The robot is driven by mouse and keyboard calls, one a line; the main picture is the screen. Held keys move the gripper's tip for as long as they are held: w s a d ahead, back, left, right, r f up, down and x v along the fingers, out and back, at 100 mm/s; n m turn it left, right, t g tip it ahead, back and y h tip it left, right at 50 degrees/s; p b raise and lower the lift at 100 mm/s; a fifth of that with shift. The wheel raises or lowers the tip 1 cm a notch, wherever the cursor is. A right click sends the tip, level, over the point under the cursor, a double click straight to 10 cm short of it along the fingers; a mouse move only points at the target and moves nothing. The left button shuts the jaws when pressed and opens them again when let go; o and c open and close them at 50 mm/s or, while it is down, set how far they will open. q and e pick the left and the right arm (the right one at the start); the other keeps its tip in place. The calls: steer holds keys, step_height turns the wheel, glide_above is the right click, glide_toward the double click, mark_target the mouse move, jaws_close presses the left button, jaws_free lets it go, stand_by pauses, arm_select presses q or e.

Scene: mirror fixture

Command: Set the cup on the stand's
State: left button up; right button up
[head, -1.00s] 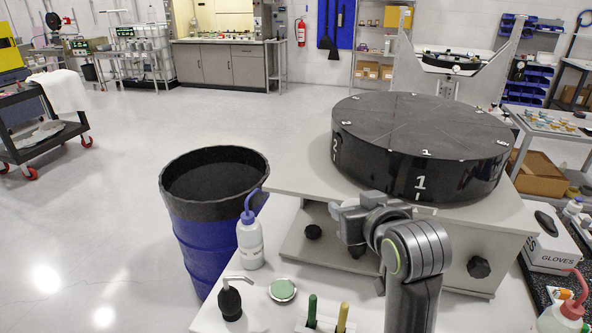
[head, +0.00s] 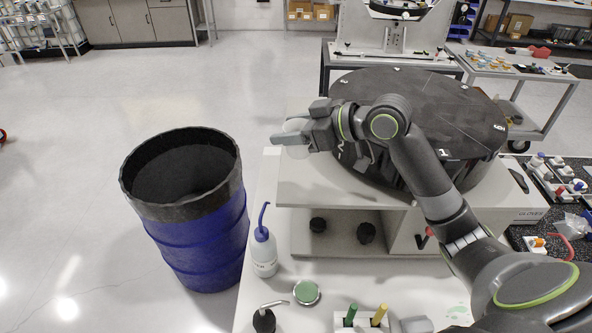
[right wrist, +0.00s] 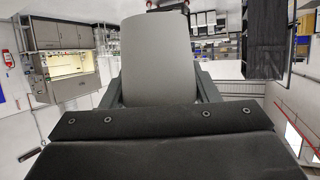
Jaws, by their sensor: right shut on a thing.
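My right gripper (head: 297,131) is shut on a pale, whitish cup (head: 296,125). It holds the cup in the air near the left edge of the stand. In the right wrist view the cup (right wrist: 158,60) is a plain light grey cylinder between the fingers (right wrist: 160,88). The stand has a light grey flat top (head: 305,188) with open space and dark knobs beneath. A large black round drum (head: 440,105) with white numbers sits on top. My right arm crosses in front of the drum and hides part of it. My left gripper is not in view.
A blue bin with a black rim (head: 200,225) stands on the floor to the left. A wash bottle (head: 263,250), a green-topped round dish (head: 306,292) and a dark pump bottle (head: 264,320) stand on the table's left front. A glove box (head: 528,200) is at right.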

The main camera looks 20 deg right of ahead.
mark_target(295, 153)
steer(key=f+b, duration=0.1)
steer(key=f, duration=0.1)
steer(key=f+b, duration=0.3)
steer(key=b, duration=0.1)
steer(key=shift+s+d+f, duration=0.2)
steer(key=shift+s+f, duration=0.1)
steer(key=shift+f, duration=0.1)
steer(key=shift+w+f, duration=0.1)
steer(key=shift+f, duration=0.2)
step_height(295, 153, down, 3)
steer(key=b, duration=0.3)
steer(key=shift+r, duration=0.2)
steer(key=shift+f+b, duration=0.3)
steer(key=shift+f, duration=0.05)
steer(key=shift+f, duration=0.1)
steer(key=o, duration=1)
steer(key=shift+c, duration=0.2)
